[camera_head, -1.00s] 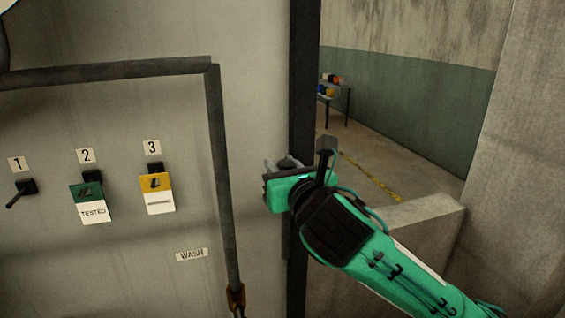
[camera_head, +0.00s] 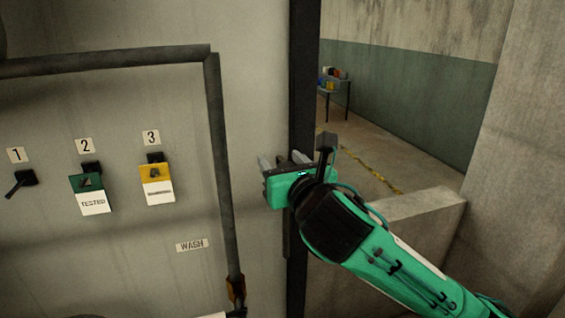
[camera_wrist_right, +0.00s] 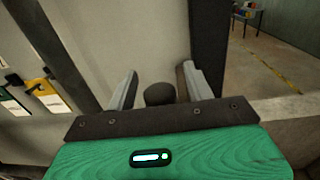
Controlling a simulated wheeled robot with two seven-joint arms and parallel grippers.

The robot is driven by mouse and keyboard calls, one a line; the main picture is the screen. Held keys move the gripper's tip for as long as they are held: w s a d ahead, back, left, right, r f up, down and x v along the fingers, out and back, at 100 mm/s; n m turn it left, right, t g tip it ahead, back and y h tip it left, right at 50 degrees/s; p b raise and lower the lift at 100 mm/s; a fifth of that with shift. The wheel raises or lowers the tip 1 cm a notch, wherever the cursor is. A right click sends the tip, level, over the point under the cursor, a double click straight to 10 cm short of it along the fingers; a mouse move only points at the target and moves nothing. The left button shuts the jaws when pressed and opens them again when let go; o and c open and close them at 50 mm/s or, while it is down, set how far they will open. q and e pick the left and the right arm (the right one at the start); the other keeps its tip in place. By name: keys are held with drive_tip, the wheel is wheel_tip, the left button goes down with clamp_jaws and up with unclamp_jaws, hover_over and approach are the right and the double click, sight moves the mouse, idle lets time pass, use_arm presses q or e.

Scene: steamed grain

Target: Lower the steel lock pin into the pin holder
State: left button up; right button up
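My right gripper (camera_head: 286,162) is up beside the dark door post at the wall's right edge. Its two grey fingers stand apart. In the right wrist view, the gripper (camera_wrist_right: 160,85) shows a clear spread between the fingers, with a dark round knob (camera_wrist_right: 160,94) between them. The knob does not visibly touch both fingers. I cannot tell whether it is the head of the steel lock pin. No pin shaft or pin holder can be made out for certain; the gripper body hides what lies behind it. My left gripper is not in view.
The pale wall carries numbered switches, with a green tag (camera_head: 87,183) and a yellow tag (camera_head: 156,173). A dark pipe (camera_head: 222,170) runs down to a rusty fitting (camera_head: 237,289). A low concrete wall (camera_head: 420,220) stands right. Beyond the doorway is open floor and a small table (camera_head: 338,84).

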use_arm(q)
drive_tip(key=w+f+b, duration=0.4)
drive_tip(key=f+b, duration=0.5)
drive_tip(key=b, duration=0.1)
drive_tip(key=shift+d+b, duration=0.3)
drive_tip(key=shift+b, duration=0.1)
use_arm(e)
drive_tip(key=v, duration=1.3)
drive_tip(key=shift+s, duration=0.4)
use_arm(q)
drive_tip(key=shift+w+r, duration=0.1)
use_arm(e)
drive_tip(key=shift+d, duration=0.2)
